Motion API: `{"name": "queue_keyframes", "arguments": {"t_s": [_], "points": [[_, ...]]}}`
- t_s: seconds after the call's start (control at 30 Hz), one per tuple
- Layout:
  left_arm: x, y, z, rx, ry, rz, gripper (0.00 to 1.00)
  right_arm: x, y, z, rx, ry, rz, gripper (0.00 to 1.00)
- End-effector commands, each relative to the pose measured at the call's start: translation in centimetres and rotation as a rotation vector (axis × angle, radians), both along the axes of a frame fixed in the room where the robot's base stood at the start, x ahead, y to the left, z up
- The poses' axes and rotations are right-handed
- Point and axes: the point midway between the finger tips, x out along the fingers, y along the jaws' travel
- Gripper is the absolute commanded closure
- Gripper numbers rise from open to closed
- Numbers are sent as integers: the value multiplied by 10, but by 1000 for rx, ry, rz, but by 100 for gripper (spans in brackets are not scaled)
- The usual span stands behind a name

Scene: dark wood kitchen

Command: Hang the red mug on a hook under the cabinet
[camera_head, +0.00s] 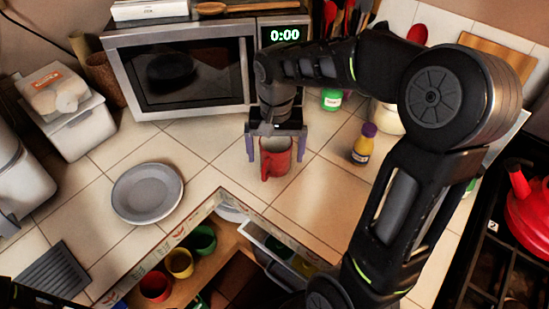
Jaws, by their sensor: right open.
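The red mug (274,163) stands upright on the tiled counter in front of the microwave. Its handle side faces left and toward me. My right gripper (276,150) reaches down over the mug with its jaws open, one finger on each side of it. I cannot tell whether either finger touches the mug. My left gripper does not show. No hook and no underside of a cabinet shows in this view.
The microwave (190,75) stands behind the mug. A grey plate (147,193) lies to the left, and a yellow bottle with a purple cap (363,144) stands to the right. An open drawer below holds coloured cups (180,263). A red kettle (530,210) sits on the stove at right.

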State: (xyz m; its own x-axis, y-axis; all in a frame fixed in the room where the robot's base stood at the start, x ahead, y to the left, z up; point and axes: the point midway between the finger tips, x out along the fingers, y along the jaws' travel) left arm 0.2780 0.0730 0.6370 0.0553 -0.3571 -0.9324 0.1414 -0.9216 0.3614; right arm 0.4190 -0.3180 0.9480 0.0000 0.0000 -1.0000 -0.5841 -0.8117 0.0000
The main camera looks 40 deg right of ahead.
Motion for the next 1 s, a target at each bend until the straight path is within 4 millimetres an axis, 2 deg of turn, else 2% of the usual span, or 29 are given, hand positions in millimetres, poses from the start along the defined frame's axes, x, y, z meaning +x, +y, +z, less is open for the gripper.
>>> {"name": "queue_keyframes", "arguments": {"t_s": [0.27,1.0], "points": [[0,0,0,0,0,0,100,0,0,0,0,0,0,6],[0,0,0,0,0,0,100,0,0,0,0,0,0,66]]}}
